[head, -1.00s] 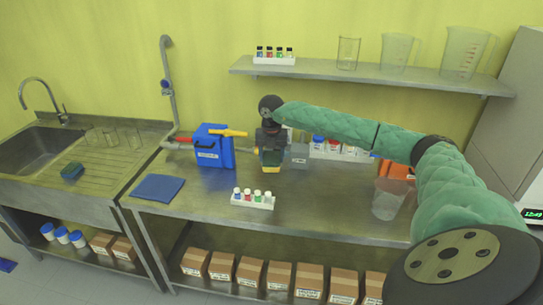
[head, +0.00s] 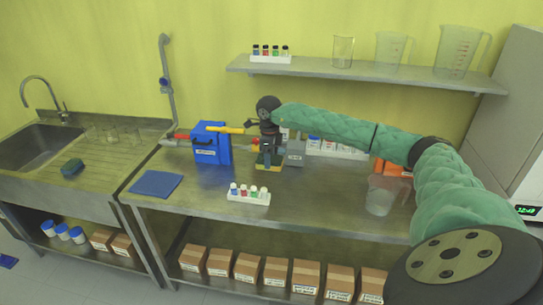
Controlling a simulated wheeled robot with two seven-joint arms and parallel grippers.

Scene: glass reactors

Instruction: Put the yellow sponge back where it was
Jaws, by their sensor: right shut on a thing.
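The yellow sponge (head: 265,167) shows as a small yellow edge under my right gripper (head: 269,157), near the back middle of the steel bench. My right gripper points down and is shut on the sponge, hiding most of it. The sponge is at or just above the bench top; I cannot tell whether it touches. My left gripper is not in the head view.
A grey box (head: 296,153) is close on the right. A clear beaker (head: 381,195) stands right.

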